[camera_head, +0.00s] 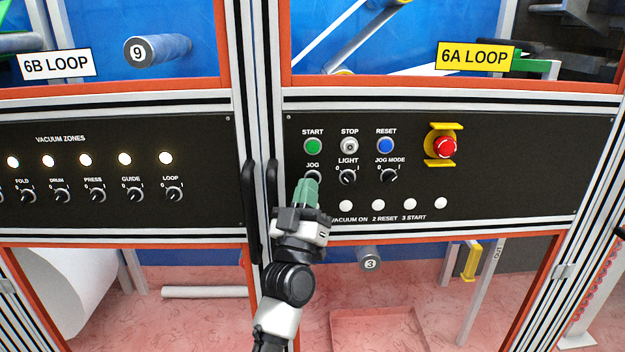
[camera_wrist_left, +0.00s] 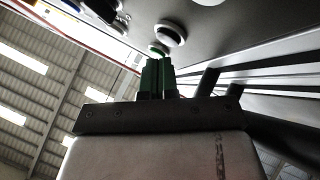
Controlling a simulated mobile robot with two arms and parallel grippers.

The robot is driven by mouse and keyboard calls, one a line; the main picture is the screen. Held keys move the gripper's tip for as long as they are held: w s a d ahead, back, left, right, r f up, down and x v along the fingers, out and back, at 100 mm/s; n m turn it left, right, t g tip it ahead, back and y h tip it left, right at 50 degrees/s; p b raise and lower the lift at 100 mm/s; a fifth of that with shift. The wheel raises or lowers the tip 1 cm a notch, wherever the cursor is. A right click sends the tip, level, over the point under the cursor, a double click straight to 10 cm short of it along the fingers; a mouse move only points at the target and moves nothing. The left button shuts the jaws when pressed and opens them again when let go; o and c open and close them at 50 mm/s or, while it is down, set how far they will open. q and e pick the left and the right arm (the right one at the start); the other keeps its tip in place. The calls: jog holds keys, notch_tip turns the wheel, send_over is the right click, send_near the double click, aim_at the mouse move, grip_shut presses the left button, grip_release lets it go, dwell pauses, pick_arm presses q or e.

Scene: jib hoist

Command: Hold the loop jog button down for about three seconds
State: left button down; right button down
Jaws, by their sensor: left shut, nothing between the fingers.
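The jog button (camera_head: 314,172) is a round button under the JOG label and below the green START button (camera_head: 313,146) on the 6A LOOP panel. In the head view my fingertips cover its lower part. My left gripper (camera_head: 309,182) is shut and empty, its green fingers pointing at the panel right at the jog button. In the left wrist view the shut fingers (camera_wrist_left: 157,62) end close to a pale-rimmed round button (camera_wrist_left: 172,34). I cannot tell whether they touch it or whether the button is pressed in. My right gripper is out of view.
STOP (camera_head: 349,146) and RESET (camera_head: 386,146) sit right of START, with LIGHT (camera_head: 348,177) and JOG MODE (camera_head: 389,176) knobs below. A red emergency stop (camera_head: 445,147) has a yellow guard. Black handles (camera_head: 250,210) stand out left of my gripper.

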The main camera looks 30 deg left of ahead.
pick_arm(q)
jog(key=shift+s+d+p, duration=0.35)
jog(key=shift+s+d, duration=0.4)
jog(key=shift+s, duration=0.3)
jog(key=shift+s+d+p, duration=0.35)
jog(key=shift+s+d, duration=0.4)
jog(key=shift+s, duration=0.25)
